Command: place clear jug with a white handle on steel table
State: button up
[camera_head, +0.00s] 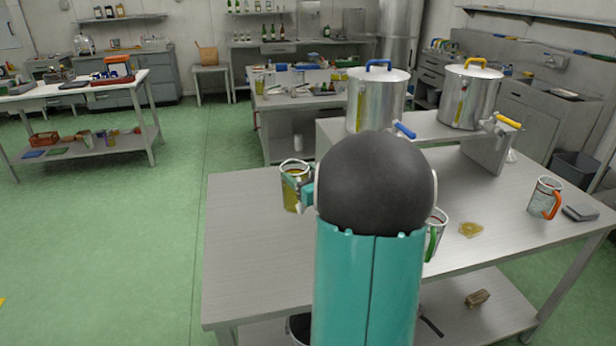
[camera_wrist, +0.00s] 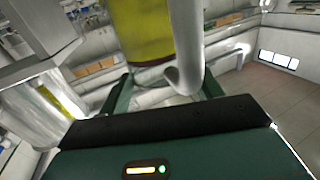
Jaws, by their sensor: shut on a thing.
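A clear jug (camera_head: 292,192) with yellow-green liquid is in my gripper (camera_head: 303,190), over the left rear part of the steel table (camera_head: 255,255). I cannot tell whether its base touches the top. In the wrist view the jug (camera_wrist: 142,30) and its white handle (camera_wrist: 186,50) rise between the two green fingers of my gripper (camera_wrist: 163,88). The gripper is shut on the jug's handle side. My arm hides part of the table's middle.
A green-handled jug (camera_head: 441,228) stands partly behind my arm. A yellow puddle (camera_head: 471,229), an orange-handled jug (camera_head: 543,192) and a grey object (camera_head: 580,212) are at right. Two steel drums (camera_head: 376,95) (camera_head: 470,97) stand on a raised shelf behind. The table's left front is clear.

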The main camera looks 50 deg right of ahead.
jog(key=w+a+f, duration=0.2)
jog(key=w+f, duration=0.6)
jog(key=f, duration=0.2)
jog(key=shift+w+a+f, duration=0.2)
jog(key=shift+w+f, duration=0.05)
jog(key=shift+f, duration=0.1)
jog(key=o, duration=1.9)
jog(key=shift+f, duration=0.1)
